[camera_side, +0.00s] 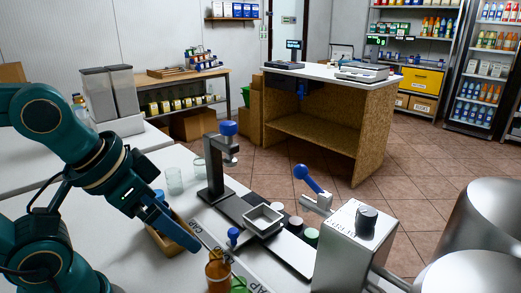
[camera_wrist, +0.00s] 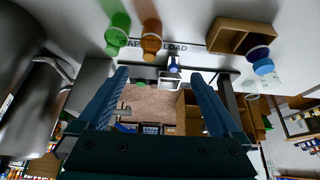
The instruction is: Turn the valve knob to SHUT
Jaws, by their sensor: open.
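A dark valve knob (camera_side: 366,218) sits on top of a silver metal box (camera_side: 345,250) at the right of the table in the side view. Lettering runs on the box top beside the knob, too small to read surely, so the knob's setting cannot be told. My gripper (camera_side: 190,243) is at the left, above the table, well apart from the knob. In the wrist view my gripper (camera_wrist: 160,74) has its two blue fingers spread with nothing held between them. I cannot pick out the knob in the wrist view.
Near my gripper stand an orange-brown bottle (camera_side: 218,273), a green one (camera_side: 239,285) and a wooden tray (camera_side: 160,240). A dark press stand (camera_side: 213,170), a metal tray (camera_side: 263,219) and a blue-ended lever (camera_side: 308,179) lie between it and the box. Large steel vessels (camera_side: 490,225) stand at right.

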